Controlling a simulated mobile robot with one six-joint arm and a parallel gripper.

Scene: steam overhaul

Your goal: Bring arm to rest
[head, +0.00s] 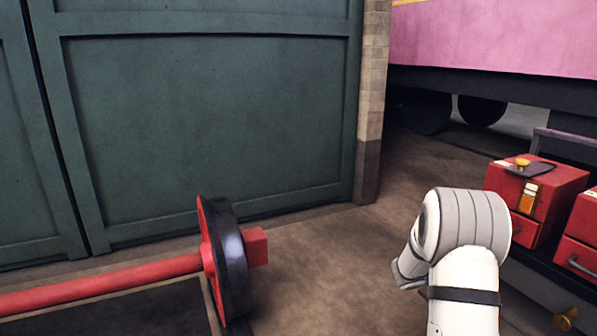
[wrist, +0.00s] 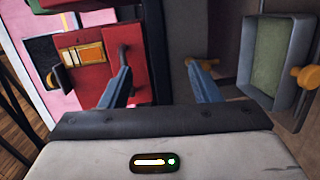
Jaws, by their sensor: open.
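My white arm (head: 465,250) stands at the lower right of the head view, bent at a grey ribbed joint. Its end is mostly hidden behind that joint. In the wrist view my gripper (wrist: 163,85) is open, with its two blue-grey fingers apart. I see nothing held between them. The left finger overlaps the red box (wrist: 95,90) in the picture; I cannot tell whether they touch.
Red drawer boxes (head: 536,192) stand on a dark bench at the right. A red axle with a dark wheel (head: 228,262) lies at the lower left. Green doors (head: 210,110) close the back. A grey tray (wrist: 272,60) with a green inside shows in the wrist view. Bare floor (head: 330,260) lies mid-view.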

